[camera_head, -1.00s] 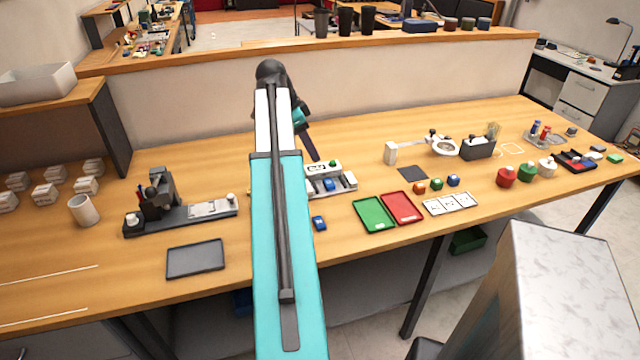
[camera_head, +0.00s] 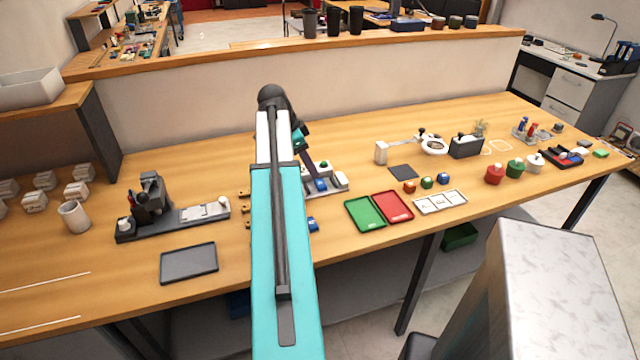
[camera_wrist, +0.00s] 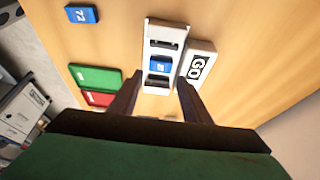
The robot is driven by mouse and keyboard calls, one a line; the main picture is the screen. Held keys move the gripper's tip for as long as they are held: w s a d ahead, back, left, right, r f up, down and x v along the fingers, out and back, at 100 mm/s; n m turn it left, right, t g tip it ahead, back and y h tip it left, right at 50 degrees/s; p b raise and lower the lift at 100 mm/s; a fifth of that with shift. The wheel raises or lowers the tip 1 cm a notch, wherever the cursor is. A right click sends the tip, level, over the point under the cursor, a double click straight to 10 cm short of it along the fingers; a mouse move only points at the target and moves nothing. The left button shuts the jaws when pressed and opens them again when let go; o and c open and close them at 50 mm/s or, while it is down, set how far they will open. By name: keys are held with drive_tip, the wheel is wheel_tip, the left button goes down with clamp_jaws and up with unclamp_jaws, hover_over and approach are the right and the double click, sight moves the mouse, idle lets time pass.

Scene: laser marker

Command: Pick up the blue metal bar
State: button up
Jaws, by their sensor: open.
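Two small blue blocks are in view; I cannot tell for certain which one is the blue metal bar. One blue block (camera_wrist: 159,65) sits in the slot of a white fixture (camera_wrist: 162,35), which also shows in the head view (camera_head: 341,180). The other blue block (camera_wrist: 82,14), with white marks on top, lies loose on the table and is partly hidden by my arm in the head view (camera_head: 313,224). My gripper (camera_wrist: 160,78) is open and empty, its fingers on either side of the fixture's near end. The head view shows it partly hidden behind my arm.
A white GO block (camera_wrist: 197,62) stands right beside the fixture. Green (camera_head: 364,213) and red (camera_head: 393,206) trays lie to its right in the head view. A black stand (camera_head: 150,205) and a dark tray (camera_head: 188,263) are to the left. Bare table lies between.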

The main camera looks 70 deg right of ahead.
sight(320, 183)
drive_tip(key=shift+x, duration=1.05)
drive_tip(key=shift+f, duration=0.15)
drive_tip(key=shift+p+x, duration=1.05)
drive_tip(key=shift+x, duration=1.4)
drive_tip(key=shift+c, duration=0.2)
drive_tip(key=c, duration=0.8)
drive_tip(key=shift+d+r+b, duration=0.1)
drive_tip(key=shift+r+b, duration=0.65)
drive_tip(key=shift+r, duration=1.05)
drive_tip(key=s+a+b, duration=0.1)
drive_tip(key=s+a, duration=0.2)
drive_tip(key=a, duration=0.1)
drive_tip(key=s+a+r+b, duration=0.1)
drive_tip(key=s+a, duration=0.2)
drive_tip(key=a, duration=0.1)
drive_tip(key=s+a+b, duration=0.1)
drive_tip(key=s+a, duration=0.3)
drive_tip(key=shift+a+r, duration=0.2)
drive_tip(key=shift+a, duration=0.1)
